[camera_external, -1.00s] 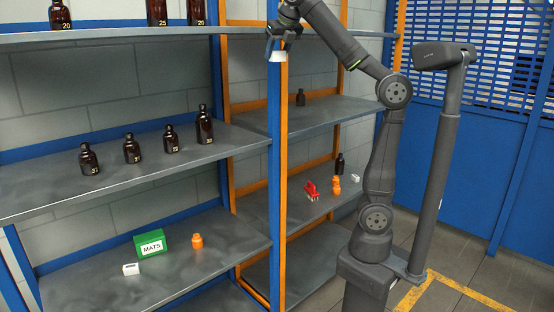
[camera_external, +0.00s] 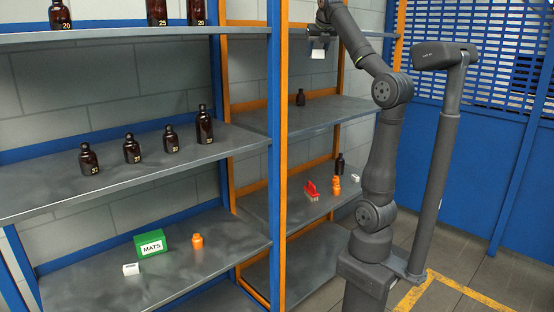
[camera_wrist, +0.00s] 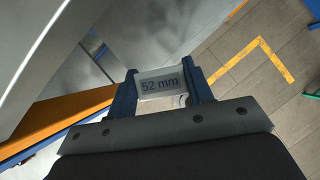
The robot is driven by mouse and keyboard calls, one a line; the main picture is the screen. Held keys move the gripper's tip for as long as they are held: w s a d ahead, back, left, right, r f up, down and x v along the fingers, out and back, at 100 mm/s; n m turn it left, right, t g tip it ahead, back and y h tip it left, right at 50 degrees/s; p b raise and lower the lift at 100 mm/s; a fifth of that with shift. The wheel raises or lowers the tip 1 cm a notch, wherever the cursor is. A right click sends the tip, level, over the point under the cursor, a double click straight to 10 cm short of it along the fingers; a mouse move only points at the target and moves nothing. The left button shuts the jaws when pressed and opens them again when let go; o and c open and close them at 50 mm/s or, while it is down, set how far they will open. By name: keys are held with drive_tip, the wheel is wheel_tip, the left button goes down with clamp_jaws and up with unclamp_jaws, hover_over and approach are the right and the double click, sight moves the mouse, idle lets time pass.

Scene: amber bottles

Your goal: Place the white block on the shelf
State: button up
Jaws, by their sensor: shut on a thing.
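My gripper (camera_external: 320,40) is raised near the top of the right shelf bay and is shut on a white block (camera_external: 318,54). In the wrist view the white block (camera_wrist: 163,85), marked "52 mm", sits between the two blue fingers of my gripper (camera_wrist: 163,82). In the external view the block hangs below the gripper, above the level of the right bay's middle shelf (camera_external: 330,118) and apart from it.
Amber bottles stand on the left middle shelf (camera_external: 120,180), with more above. A small dark bottle (camera_external: 300,97) stands on the right middle shelf. The lower right shelf holds a red object (camera_external: 311,191) and orange bottle (camera_external: 337,187). A blue-orange post (camera_external: 277,150) divides the bays.

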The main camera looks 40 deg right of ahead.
drive_tip(key=s+d+f+m+g+h, duration=0.1)
drive_tip(key=d+f+m, duration=0.3)
drive_tip(key=d, duration=0.7)
drive_tip(key=s+d+f+m+g+h, duration=0.1)
drive_tip(key=d+f, duration=0.5)
drive_tip(key=d, duration=0.6)
drive_tip(key=s+d+f+m+g+h, duration=0.1)
drive_tip(key=s+d+f+m+g, duration=0.2)
drive_tip(key=d, duration=0.8)
drive_tip(key=shift+n+t, duration=0.4)
drive_tip(key=shift+t, duration=0.5)
drive_tip(key=w+a+f, duration=0.1)
drive_tip(key=w+f, duration=0.3)
drive_tip(key=w, duration=0.5)
drive_tip(key=w+a+f, duration=0.2)
drive_tip(key=w+f, duration=0.2)
drive_tip(key=w, duration=0.6)
drive_tip(key=w+a+f, duration=0.2)
drive_tip(key=w+f, duration=0.3)
drive_tip(key=w, duration=0.4)
drive_tip(key=shift+w+a, duration=0.15)
drive_tip(key=shift+w, duration=0.25)
drive_tip(key=shift+f, duration=2.05)
drive_tip(key=o, duration=1)
drive_tip(key=shift+f, duration=0.15)
